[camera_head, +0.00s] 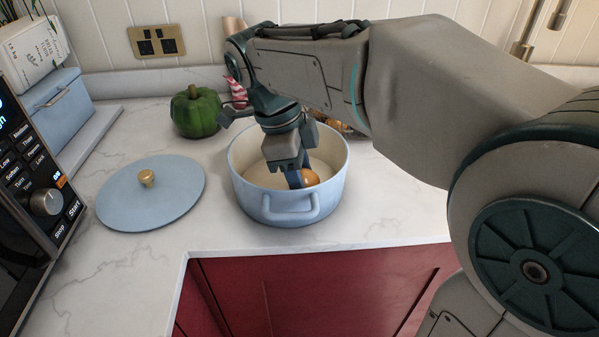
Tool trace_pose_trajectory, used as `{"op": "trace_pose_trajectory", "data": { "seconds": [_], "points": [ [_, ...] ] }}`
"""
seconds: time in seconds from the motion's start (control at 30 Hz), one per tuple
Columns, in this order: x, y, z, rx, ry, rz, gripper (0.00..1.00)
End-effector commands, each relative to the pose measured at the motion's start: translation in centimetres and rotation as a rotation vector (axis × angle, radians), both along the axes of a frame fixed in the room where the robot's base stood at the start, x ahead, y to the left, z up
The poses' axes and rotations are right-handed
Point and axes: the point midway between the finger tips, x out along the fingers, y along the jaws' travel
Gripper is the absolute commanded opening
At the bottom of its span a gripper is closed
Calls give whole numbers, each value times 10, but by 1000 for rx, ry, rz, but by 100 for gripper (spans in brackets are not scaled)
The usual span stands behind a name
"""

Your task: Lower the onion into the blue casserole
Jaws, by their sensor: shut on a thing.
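The blue casserole (250,204) stands open on the worktop, with a cream inside and a handle facing me. My gripper (301,180) points down inside its rim, near the front wall. I cannot tell whether the onion touches the casserole's floor. The casserole's light blue lid (150,205) with a gold knob lies flat on the worktop to the left.
A green pepper (196,112) stands behind the casserole to the left. A red-and-white striped thing (236,91) and other items behind the casserole are partly hidden by my arm. A dark appliance with a knob (46,202) stands at the left edge. The worktop's front edge is close before the casserole.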

Motion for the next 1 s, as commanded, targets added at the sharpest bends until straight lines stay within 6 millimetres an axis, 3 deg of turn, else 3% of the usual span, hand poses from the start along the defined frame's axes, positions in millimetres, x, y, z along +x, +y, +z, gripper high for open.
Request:
{"op": "trace_pose_trajectory", "data": {
  "seconds": [1.0],
  "points": [
    [0, 0, -16, 0, 0, 0, 24]
  ]
}}
